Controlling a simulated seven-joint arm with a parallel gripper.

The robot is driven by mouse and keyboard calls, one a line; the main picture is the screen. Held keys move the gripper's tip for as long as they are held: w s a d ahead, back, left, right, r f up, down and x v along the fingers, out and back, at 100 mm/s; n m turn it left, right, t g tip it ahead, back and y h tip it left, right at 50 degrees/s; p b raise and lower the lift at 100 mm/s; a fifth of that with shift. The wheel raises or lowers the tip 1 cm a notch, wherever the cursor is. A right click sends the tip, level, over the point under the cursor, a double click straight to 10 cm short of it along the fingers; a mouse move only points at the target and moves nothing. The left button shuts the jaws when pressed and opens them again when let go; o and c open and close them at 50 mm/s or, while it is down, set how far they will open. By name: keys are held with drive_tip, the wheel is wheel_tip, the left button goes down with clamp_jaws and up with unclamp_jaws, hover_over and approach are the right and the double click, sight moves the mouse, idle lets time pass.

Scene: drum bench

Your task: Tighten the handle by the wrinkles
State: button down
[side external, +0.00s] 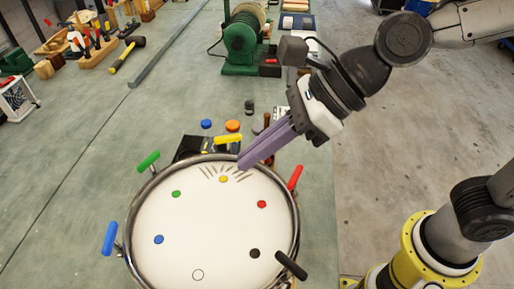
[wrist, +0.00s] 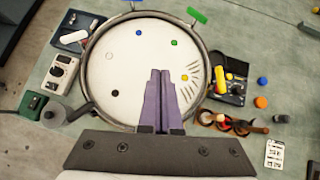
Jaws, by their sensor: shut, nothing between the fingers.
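The drum (side external: 200,225) has a white head with colored dots and handles around its rim. Wrinkles (side external: 228,173) fan out at the rim beside the yellow dot (side external: 223,179), nearest the yellow handle (side external: 228,139). In the wrist view the wrinkles (wrist: 190,92) and the yellow handle (wrist: 219,89) lie right of my fingers. My gripper (side external: 243,163) has long purple fingers, shut and empty. Their tips appear over the rim edge between the yellow and red (side external: 295,177) handles; their height is hard to tell. In the wrist view my gripper (wrist: 160,74) hides the red dot and red handle.
Green (side external: 148,161), blue (side external: 110,238) and black (side external: 291,265) handles stand around the rim; a white one (wrist: 74,37) shows in the wrist view.

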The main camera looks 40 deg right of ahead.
drive_tip(key=shift+s+a+r, duration=0.15)
drive_tip(key=shift+s+r, duration=0.3)
drive_tip(key=shift+r, duration=0.05)
drive_tip(key=c, duration=1.1)
unclamp_jaws()
drive_tip(key=shift+s+n, duration=0.15)
drive_tip(key=shift+n, duration=0.15)
drive_tip(key=shift+o, duration=1.1)
drive_tip(key=shift+s+n, duration=0.25)
drive_tip(key=shift+n, duration=0.35)
drive_tip(key=t+y, duration=0.1)
drive_tip(key=y, duration=0.4)
approach(228, 144)
drive_tip(key=r+x, duration=0.1)
drive_tip(key=x, duration=1.1)
drive_tip(key=shift+w+a, duration=0.25)
drive_tip(key=shift+w, duration=0.2)
